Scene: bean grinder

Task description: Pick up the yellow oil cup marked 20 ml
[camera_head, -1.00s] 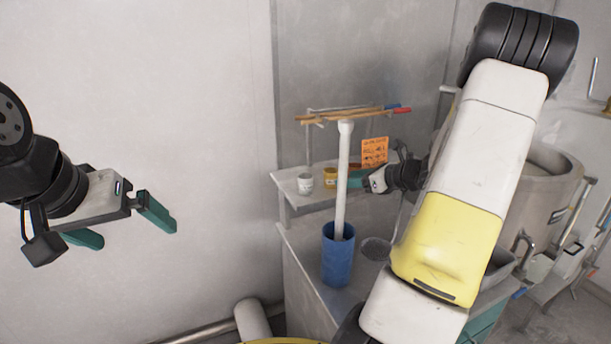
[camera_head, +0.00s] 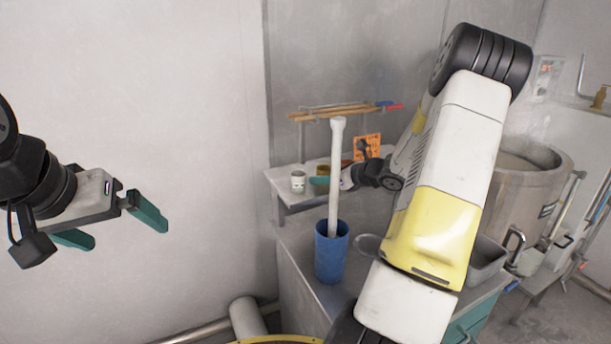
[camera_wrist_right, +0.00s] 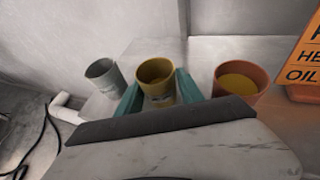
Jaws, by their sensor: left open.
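The yellow cup (camera_wrist_right: 157,80) stands on the shelf between a grey-white cup (camera_wrist_right: 104,75) and an orange-brown cup (camera_wrist_right: 240,80). Its marking is too small to read. My right gripper (camera_wrist_right: 158,88) has one green finger on each side of the yellow cup; I cannot tell whether both touch it. In the head view the yellow cup (camera_head: 323,170) is partly hidden behind my right gripper's green finger (camera_head: 319,181), and the grey-white cup (camera_head: 298,181) is left of it. My left gripper (camera_head: 120,230) is open and empty, in front of the wall.
An orange sign (camera_head: 367,147) stands behind the cups. A white pole (camera_head: 336,170) rises from a blue bucket (camera_head: 331,252) in front of the shelf (camera_head: 290,197). A large metal pot (camera_head: 535,185) is at right. The air around my left gripper is clear.

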